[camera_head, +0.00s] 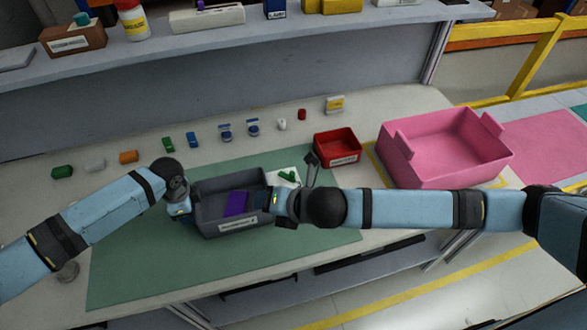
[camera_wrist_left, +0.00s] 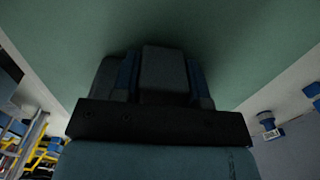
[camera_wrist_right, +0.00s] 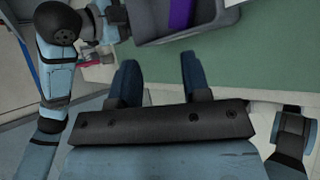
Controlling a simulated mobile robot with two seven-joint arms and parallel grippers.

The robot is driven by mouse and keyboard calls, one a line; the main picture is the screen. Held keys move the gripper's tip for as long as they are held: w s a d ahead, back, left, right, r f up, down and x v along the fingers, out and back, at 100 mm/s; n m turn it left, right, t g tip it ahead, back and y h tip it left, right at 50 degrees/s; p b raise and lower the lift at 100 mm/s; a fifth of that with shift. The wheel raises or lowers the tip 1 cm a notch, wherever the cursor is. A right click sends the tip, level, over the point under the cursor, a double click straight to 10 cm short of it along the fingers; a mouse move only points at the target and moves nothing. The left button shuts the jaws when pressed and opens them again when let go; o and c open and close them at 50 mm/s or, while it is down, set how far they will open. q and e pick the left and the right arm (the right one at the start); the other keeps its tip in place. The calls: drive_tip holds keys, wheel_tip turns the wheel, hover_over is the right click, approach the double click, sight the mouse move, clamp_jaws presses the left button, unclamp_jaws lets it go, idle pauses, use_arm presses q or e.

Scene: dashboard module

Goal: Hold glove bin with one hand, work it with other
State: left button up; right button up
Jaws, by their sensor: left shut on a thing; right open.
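The glove bin, a dark grey open box with a white front label (camera_head: 238,225), stands on the green mat (camera_head: 130,260). A flat purple item (camera_head: 235,203) lies in it. The bin also shows at the top of the right wrist view (camera_wrist_right: 205,26). My left gripper (camera_head: 184,208) is shut on the bin's left side; in the left wrist view, its fingers (camera_wrist_left: 165,75) close around a dark grey part. My right gripper (camera_head: 281,205) is at the bin's right side. In the right wrist view, its fingers (camera_wrist_right: 158,80) are apart with nothing between them.
A white and green item (camera_head: 287,177) lies behind the bin's right end. A red bin (camera_head: 337,147) and a large pink bin (camera_head: 445,148) stand to the right. Several small coloured parts (camera_head: 129,157) line the table's back. A shelf (camera_head: 240,30) runs behind. The mat's front is clear.

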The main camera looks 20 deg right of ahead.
sight(294, 172)
drive_tip(key=w+d+r+n+h, duration=0.2)
drive_tip(key=w+d+n+h, duration=0.2)
drive_tip(key=d+n, duration=0.5)
drive_tip(key=w+f+m, duration=0.1)
drive_tip(key=w+f, duration=0.3)
drive_tip(key=w+f+m, duration=0.1)
drive_tip(key=w+f, duration=0.3)
drive_tip(key=shift+w+a+f+t, duration=0.2)
drive_tip(key=shift+f+t, duration=0.1)
drive_tip(key=shift+f, duration=0.1)
drive_tip(key=shift+d, duration=0.1)
clamp_jaws()
